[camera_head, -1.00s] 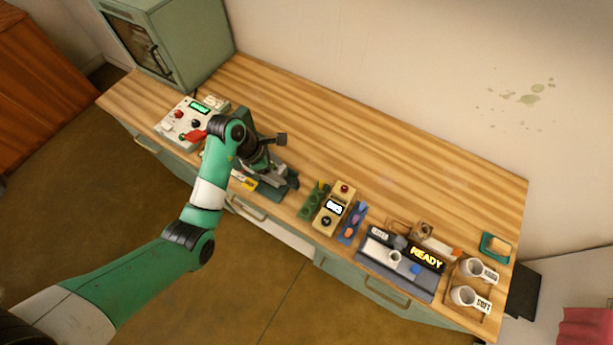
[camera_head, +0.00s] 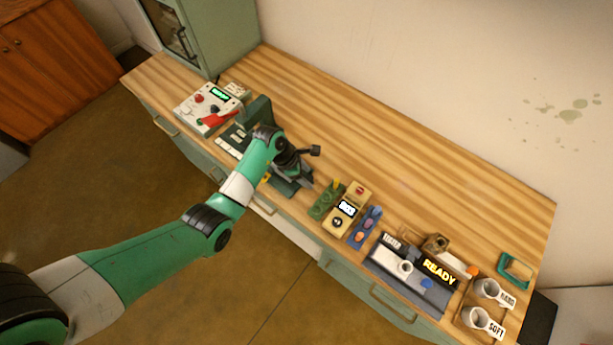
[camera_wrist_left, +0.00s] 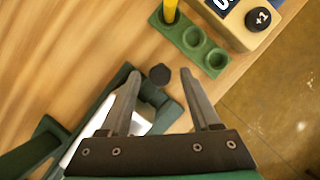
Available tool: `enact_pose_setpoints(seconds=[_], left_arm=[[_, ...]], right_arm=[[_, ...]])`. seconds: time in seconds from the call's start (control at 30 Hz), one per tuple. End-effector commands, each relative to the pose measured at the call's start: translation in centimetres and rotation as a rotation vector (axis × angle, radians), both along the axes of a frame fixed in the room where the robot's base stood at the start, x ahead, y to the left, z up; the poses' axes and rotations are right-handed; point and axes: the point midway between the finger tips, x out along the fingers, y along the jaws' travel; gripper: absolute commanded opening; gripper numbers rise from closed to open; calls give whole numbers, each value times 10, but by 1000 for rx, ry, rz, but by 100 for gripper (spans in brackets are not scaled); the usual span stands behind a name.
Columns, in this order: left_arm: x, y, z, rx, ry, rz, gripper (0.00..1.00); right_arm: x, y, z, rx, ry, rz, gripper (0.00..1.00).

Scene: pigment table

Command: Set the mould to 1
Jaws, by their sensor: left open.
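My left gripper (camera_wrist_left: 160,86) is open, its two fingers pointing down at the bench. In the left wrist view a small black knob (camera_wrist_left: 159,74) shows between the fingertips; I cannot tell whether they touch it. The knob is by the edge of a dark green fixture (camera_wrist_left: 172,113) with a white block (camera_wrist_left: 92,130), partly hidden by the fingers. I cannot tell for sure which part is the mould. In the head view my left gripper (camera_head: 303,172) is over this green fixture (camera_head: 284,187). My right gripper is not in view.
A white panel (camera_head: 190,106) with a red lever is at left. The bench's back (camera_head: 400,150) is clear.

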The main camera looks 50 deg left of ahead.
Motion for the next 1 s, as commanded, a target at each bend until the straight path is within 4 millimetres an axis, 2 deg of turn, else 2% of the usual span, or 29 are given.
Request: enact_pose_setpoints(seconds=[0.23,0.5,0.57,0.6,1.0], left_arm=[[1,0,0,0,0,0,62],[0,0,0,0,0,0,13],[0,0,0,0,0,0,2],[0,0,0,0,0,0,0],[0,0,0,-1,1,0,0]], right_arm=[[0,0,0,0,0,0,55],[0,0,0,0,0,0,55],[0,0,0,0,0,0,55],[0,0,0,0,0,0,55],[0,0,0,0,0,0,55]])
